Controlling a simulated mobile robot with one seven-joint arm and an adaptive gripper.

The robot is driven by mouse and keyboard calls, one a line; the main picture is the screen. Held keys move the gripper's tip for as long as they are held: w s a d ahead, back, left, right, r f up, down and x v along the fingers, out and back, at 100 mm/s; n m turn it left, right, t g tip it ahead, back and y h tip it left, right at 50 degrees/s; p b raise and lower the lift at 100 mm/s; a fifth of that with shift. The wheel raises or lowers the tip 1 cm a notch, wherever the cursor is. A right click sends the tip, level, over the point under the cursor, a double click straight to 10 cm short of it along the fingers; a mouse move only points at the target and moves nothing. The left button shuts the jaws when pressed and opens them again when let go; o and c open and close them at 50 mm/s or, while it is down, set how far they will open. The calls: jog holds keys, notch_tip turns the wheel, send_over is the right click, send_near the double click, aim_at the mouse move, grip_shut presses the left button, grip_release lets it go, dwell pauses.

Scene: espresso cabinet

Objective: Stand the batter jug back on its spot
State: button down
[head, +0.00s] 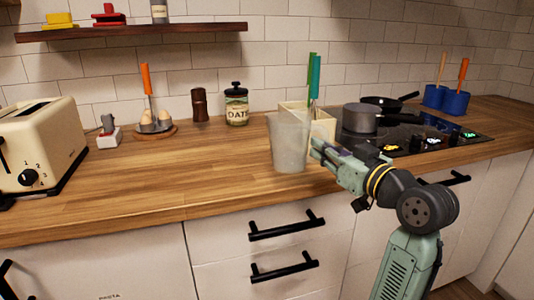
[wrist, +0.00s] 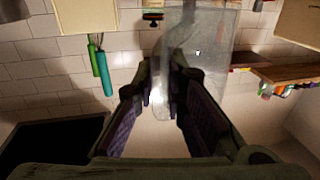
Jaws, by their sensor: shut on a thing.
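The batter jug (head: 288,145) is a tall, cloudy, see-through jug at the middle of the wooden counter, near its front edge. It looks upright in the head view; I cannot tell whether its base touches the counter. My gripper (head: 316,150) comes from the right and is shut on the jug's right side. In the wrist view the jug (wrist: 212,55) fills the upper middle, with my fingertips (wrist: 172,75) closed on its near side. No marked spot for the jug can be made out.
Just behind the jug stands a cream utensil holder (head: 325,122) with green and teal tools. A hob (head: 430,138) with a grey pot (head: 360,118) is to the right. An oats jar (head: 236,105) and egg stand (head: 155,125) are behind left. The counter (head: 190,175) left of the jug is clear.

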jog(key=w+a+f+p, duration=0.1)
jog(key=w+a, duration=0.2)
jog(key=w+a+f+p, duration=0.1)
jog(key=w+a, duration=0.2)
jog(key=w+a+f+p, duration=0.1)
jog(key=w+a, duration=0.2)
jog(key=shift+f, duration=0.85)
jog(key=shift+f, duration=0.1)
jog(key=shift+f, duration=0.15)
jog(key=c, duration=1.6)
grip_release()
jog(key=shift+c, duration=0.2)
